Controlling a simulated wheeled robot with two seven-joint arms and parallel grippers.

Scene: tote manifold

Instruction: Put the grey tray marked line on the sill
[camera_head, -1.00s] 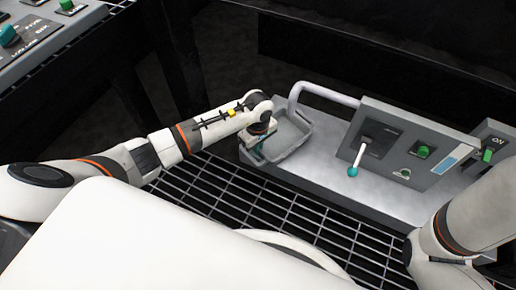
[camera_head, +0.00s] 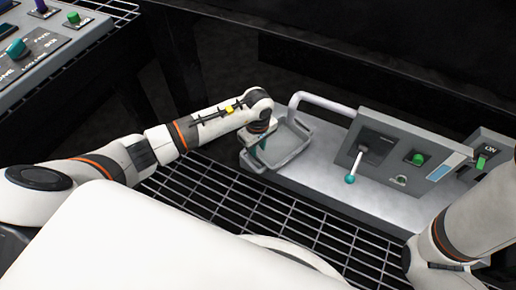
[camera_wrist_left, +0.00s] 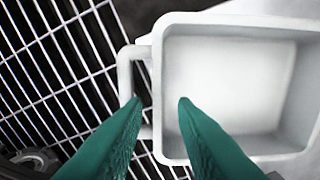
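A shallow grey tray (camera_head: 291,158) with a raised rim sits at the left end of the pale grey ledge in the head view. No marking on it is readable. In the left wrist view the tray (camera_wrist_left: 235,85) fills the right side, with a loop handle (camera_wrist_left: 124,75) on its left wall. My left gripper (camera_head: 257,150) is at the tray's near left end. Its teal fingers (camera_wrist_left: 160,102) are apart, one over the handle opening and one over the tray's inner edge. Contact with the tray cannot be told. My right arm shows at lower right; its gripper is out of view.
The pale ledge (camera_head: 325,178) carries a control panel (camera_head: 400,150) with a teal-tipped lever (camera_head: 350,179) and a green button. A white rail (camera_head: 325,102) runs behind the tray. A wire grid (camera_head: 260,215) lies in front. Another control panel (camera_head: 40,60) stands at upper left.

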